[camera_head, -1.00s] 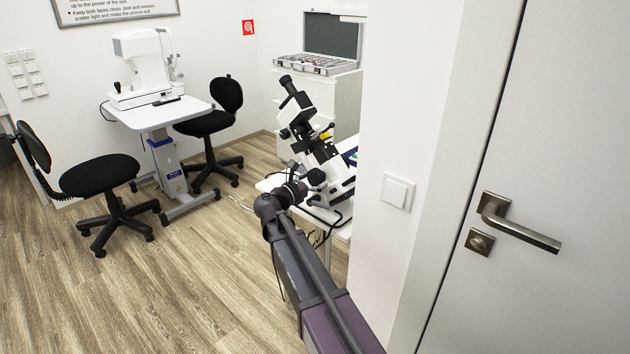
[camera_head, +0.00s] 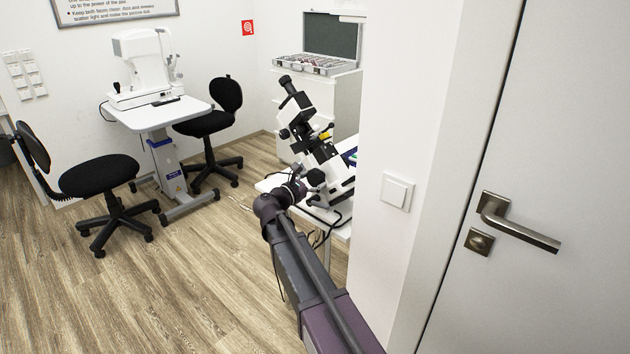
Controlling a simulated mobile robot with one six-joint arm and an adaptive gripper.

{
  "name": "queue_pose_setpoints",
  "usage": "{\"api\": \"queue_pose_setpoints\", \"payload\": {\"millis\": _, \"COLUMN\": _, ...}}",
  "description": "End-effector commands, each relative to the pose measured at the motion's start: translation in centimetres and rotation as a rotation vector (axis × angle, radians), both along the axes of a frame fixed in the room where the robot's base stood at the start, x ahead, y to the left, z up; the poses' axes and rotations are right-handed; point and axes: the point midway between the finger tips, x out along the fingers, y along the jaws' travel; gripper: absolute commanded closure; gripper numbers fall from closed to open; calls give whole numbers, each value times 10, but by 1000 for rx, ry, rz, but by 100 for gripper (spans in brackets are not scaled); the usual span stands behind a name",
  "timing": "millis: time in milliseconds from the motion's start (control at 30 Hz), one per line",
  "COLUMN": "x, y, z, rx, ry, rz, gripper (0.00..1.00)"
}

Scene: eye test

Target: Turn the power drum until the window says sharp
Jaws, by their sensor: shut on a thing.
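A white and black lensmeter (camera_head: 312,138) stands tilted on a small white table, with its eyepiece pointing up and left. A dark round knob low on its side, which looks like the power drum (camera_head: 316,177), is at the end of my arm. My gripper (camera_head: 303,181) is shut on this drum. The fingers are small and dark against the dark knob, so their exact contact is hard to see. I cannot make out the window or any word in it from here.
The white table (camera_head: 268,185) under the lensmeter is partly hidden by a wall edge with a light switch (camera_head: 397,192). A door with a handle (camera_head: 520,228) is at the right. A black chair (camera_head: 100,175) and an instrument table (camera_head: 150,118) stand left. Open wood floor lies between.

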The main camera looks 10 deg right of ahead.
Motion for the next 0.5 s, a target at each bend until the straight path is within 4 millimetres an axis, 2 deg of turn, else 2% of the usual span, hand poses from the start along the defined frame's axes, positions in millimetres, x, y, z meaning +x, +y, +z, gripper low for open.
{"api": "queue_pose_setpoints", "payload": {"millis": 500, "x": 4, "y": 2, "z": 1, "rx": 175, "ry": -246, "rz": 5, "gripper": 64}}
